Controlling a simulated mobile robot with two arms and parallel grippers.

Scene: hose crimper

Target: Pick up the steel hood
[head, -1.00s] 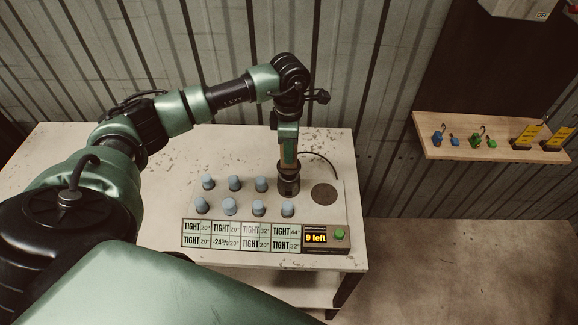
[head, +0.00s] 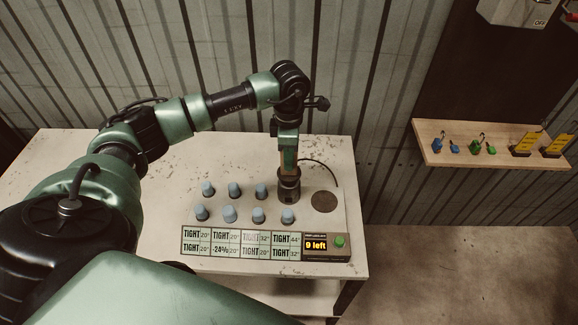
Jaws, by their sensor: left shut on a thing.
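The steel hood (head: 289,190) is a dark metal cylinder at the right end of the back row on the grey panel (head: 312,221). My left gripper (head: 288,172) points straight down from above and is shut on the hood's top. The fingers are small and partly hidden in this view. The hood looks upright, and its lower end is at or just above the panel; I cannot tell if it touches. Whatever lies under it is hidden. My right gripper is not in view.
Several pale blue caps (head: 234,190) stand in two rows left of the hood. A dark round disc (head: 324,201) lies to its right. Labels, a "9 left" display (head: 316,245) and a green button (head: 339,241) line the front. A wooden shelf (head: 430,157) hangs at right.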

